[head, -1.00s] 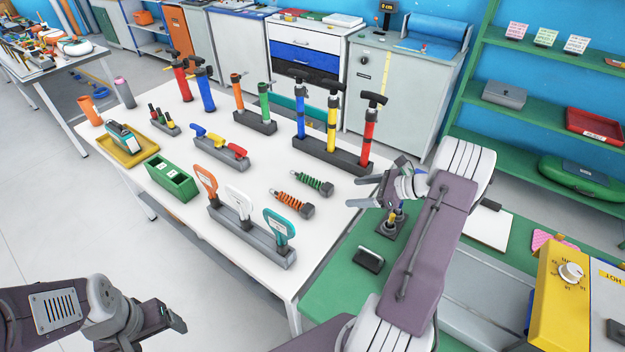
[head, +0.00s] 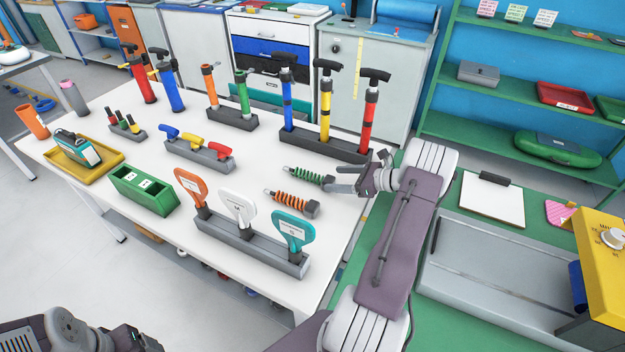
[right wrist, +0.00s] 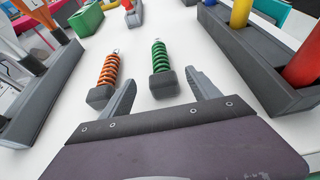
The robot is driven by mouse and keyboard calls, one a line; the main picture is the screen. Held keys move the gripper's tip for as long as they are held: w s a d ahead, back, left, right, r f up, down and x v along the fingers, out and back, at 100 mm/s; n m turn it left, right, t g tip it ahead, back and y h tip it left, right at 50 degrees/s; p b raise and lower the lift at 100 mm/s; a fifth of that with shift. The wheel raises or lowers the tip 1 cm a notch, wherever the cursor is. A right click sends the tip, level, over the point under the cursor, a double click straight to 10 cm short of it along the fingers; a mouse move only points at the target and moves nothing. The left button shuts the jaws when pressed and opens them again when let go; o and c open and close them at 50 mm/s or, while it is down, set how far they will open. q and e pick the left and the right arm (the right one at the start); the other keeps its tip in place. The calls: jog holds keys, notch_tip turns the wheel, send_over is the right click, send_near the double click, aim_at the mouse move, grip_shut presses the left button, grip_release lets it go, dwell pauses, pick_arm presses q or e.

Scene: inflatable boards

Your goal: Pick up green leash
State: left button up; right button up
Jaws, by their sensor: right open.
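The green leash (head: 304,174), a green coil with a dark block at one end, lies on the white table (head: 240,155). It also shows in the right wrist view (right wrist: 159,57). My right gripper (head: 334,178) is open and empty at the leash's block end. In the right wrist view the block shows between the two open fingers (right wrist: 160,80); I cannot tell how far above it they are. An orange coiled leash (head: 290,202) lies beside it, nearer the front. My left gripper (head: 135,342) is partly cut off at the bottom left.
A grey rack with orange, white and teal paddles (head: 245,242) stands in front of the leashes. A dark rack of blue, yellow and red pumps (head: 325,148) stands behind them. A green counter with a clipboard (head: 492,200) is at the right.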

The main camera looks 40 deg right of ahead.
aim_at(324, 178)
jog(key=x, duration=0.7)
jog(key=shift+w+f, duration=0.3)
jog(key=shift+w, duration=0.05)
jog(key=c, duration=1.5)
